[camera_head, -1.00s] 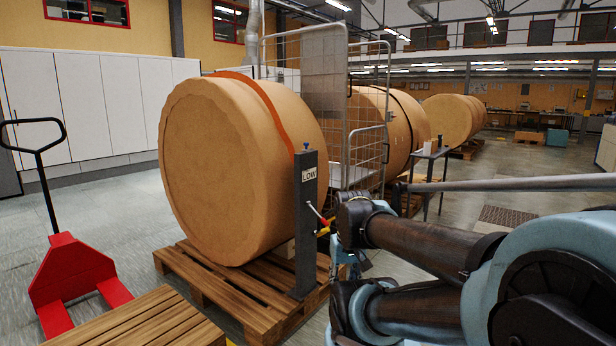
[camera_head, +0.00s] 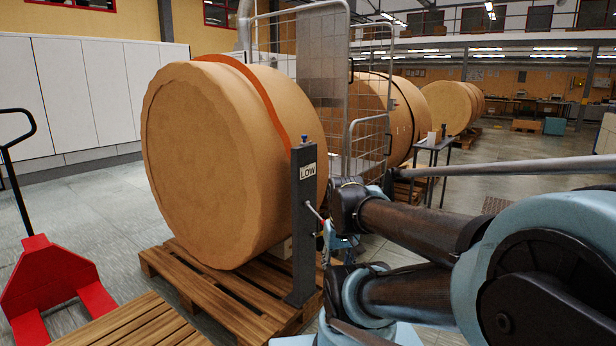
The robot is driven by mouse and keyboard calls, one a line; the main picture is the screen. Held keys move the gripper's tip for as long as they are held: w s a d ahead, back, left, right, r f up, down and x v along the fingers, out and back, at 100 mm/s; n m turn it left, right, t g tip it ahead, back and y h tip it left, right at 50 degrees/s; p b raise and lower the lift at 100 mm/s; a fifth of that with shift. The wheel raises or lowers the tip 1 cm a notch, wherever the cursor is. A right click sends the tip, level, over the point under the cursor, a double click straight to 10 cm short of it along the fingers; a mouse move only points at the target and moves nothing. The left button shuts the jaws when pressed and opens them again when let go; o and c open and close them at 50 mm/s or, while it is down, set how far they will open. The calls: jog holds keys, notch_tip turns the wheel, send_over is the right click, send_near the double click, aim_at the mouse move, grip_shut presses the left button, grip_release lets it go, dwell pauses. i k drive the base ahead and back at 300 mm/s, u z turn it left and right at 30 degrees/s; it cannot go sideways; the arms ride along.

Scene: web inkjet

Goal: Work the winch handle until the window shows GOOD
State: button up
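A dark grey winch post (camera_head: 304,230) stands upright on the wooden pallet at the front of a large brown roll (camera_head: 215,165). Its window (camera_head: 308,172) reads LOW. An orange strap (camera_head: 262,92) runs over the roll down to the post. A thin winch handle (camera_head: 315,211) sticks out of the post's right side at mid height. My gripper (camera_head: 328,236) is beside the handle, mostly hidden behind my arm; whether its fingers touch or hold the handle cannot be made out.
A wooden pallet (camera_head: 225,290) carries the roll, and another pallet (camera_head: 140,325) lies in front. A red pallet jack (camera_head: 50,280) stands at left. A wire cage (camera_head: 320,90) and small table (camera_head: 433,150) stand behind.

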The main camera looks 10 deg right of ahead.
aim_at(307, 203)
jog(key=z, duration=0.95)
jog(key=k, duration=0.95)
jog(key=u, duration=0.7)
jog(key=i, duration=1)
jog(key=z, duration=0.05)
